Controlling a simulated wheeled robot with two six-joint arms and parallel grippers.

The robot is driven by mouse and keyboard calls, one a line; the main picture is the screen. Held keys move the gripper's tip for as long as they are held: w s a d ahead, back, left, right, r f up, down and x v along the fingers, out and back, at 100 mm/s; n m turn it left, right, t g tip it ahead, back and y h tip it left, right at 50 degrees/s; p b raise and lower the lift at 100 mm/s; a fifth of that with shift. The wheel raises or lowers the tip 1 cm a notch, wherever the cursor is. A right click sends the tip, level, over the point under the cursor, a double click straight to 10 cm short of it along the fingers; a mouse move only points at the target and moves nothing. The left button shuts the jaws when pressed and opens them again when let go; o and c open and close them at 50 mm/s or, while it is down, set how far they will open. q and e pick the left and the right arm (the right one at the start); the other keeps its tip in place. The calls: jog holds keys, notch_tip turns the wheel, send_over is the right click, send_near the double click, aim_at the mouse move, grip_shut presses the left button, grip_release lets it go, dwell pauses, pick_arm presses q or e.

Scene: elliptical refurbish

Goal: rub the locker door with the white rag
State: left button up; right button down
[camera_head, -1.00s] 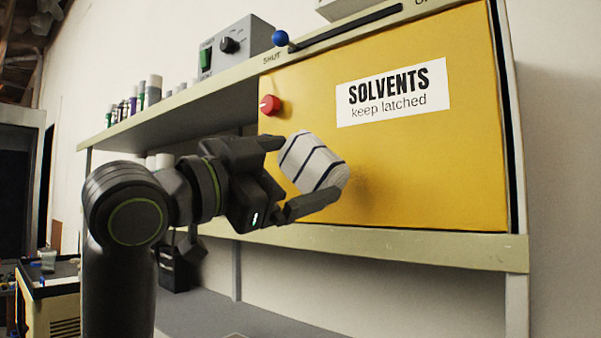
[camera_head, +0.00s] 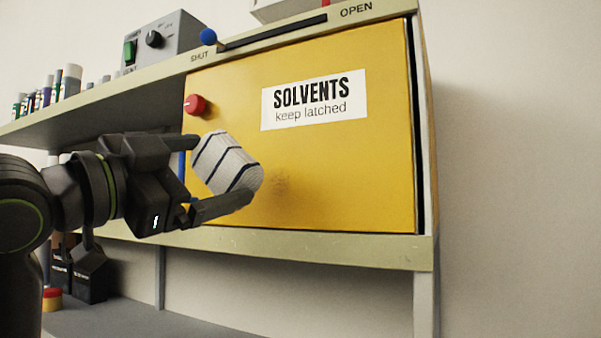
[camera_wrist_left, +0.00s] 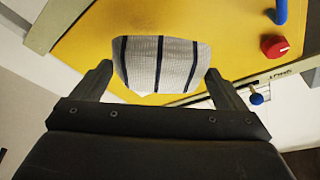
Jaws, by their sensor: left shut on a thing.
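The yellow locker door (camera_head: 340,185) bears a "SOLVENTS keep latched" label (camera_head: 314,99) and a red knob (camera_head: 195,105) at its left. A dark smudge shows low on the door, right of the rag. My left gripper (camera_head: 212,172) is shut on the white rag (camera_head: 226,165), a bunched cloth with dark stripes. The rag is in front of the door's lower left; I cannot tell if it touches. In the left wrist view the rag (camera_wrist_left: 160,64) sits between the fingers with the yellow door (camera_wrist_left: 85,55) behind it. My right gripper is not in view.
A rail above the door has a blue knob (camera_head: 208,37) at its SHUT end. A grey control box (camera_head: 160,41) and several small bottles (camera_head: 60,84) stand on the shelf at left. A pale ledge (camera_head: 330,247) runs under the door. Bare wall is at right.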

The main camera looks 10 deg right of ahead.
pick_arm(q)
send_near(266, 185)
jog(key=shift+x, duration=2.1)
jog(key=shift+x, duration=0.95)
jog(key=shift+s+d+f+b, duration=0.1)
jog(key=shift+s+d+b, duration=0.2)
jog(key=shift+s+d, duration=0.4)
jog(key=shift+s+d+b, duration=0.3)
jog(key=shift+s+d, duration=0.2)
jog(key=shift+d, duration=0.5)
jog(key=shift+w+a+p, duration=0.5)
jog(key=shift+w+a, duration=0.25)
jog(key=shift+a, duration=0.25)
jog(key=shift+w+a, duration=0.55)
jog(key=shift+a, duration=0.15)
